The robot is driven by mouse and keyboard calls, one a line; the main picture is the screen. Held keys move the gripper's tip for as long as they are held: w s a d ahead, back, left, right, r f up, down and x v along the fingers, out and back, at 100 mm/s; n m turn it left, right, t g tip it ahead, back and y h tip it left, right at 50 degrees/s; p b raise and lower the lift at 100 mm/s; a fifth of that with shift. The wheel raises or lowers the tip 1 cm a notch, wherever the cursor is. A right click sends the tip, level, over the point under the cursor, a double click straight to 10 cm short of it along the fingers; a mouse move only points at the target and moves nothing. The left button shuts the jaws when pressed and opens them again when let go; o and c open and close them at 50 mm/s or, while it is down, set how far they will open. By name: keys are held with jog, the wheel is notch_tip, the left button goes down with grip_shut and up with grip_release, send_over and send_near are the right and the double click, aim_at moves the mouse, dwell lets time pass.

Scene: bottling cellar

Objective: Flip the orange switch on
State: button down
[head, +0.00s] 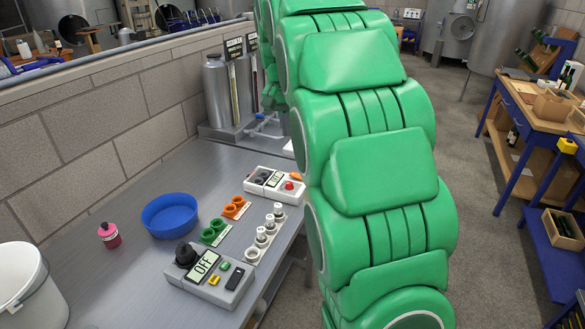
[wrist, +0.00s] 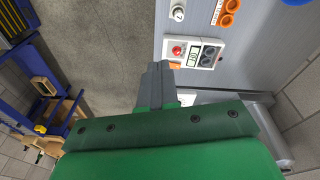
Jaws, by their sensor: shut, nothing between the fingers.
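A white control box (head: 275,184) stands on the grey bench, with a red button (head: 289,186), dark round parts and a small display too small to read. A small orange piece (head: 297,177), apparently the orange switch, shows at the box's right end; its position cannot be told. In the wrist view the white box (wrist: 208,43) lies up and right of my gripper (wrist: 158,68), with the orange piece (wrist: 174,66) close beside the fingertips. The fingers are together and empty. I cannot tell whether they touch it. My arm hides my gripper in the head view.
A grey box (head: 220,278) with a display reading OFF, a black knob and yellow and green switches stands nearer. Green and orange rings, white-capped pieces, a blue bowl (head: 170,216) and a pink bottle (head: 109,235) share the bench. Steel cylinders (head: 222,90) stand behind.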

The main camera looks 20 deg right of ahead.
jog(key=w+d+f+m+t, duration=0.1)
jog(key=w+d+f, duration=0.15)
jog(key=w, duration=0.55)
jog(key=w+d+f+m, duration=0.1)
jog(key=w+d+f, duration=0.1)
jog(key=w+d, duration=0.35)
jog(key=m, duration=0.1)
send_over(293, 173)
jog(key=s+a, duration=0.2)
jog(key=s, duration=0.2)
jog(key=s+a+f+x, duration=0.1)
jog(key=s+x, duration=0.1)
jog(key=x, duration=0.8)
jog(key=shift+t+h, duration=0.3)
jog(key=x, duration=0.8)
jog(key=a+x, duration=0.1)
jog(key=x, duration=0.4)
jog(key=shift+s+f, duration=0.1)
jog(key=shift+f, duration=0.4)
jog(key=shift+f, duration=0.1)
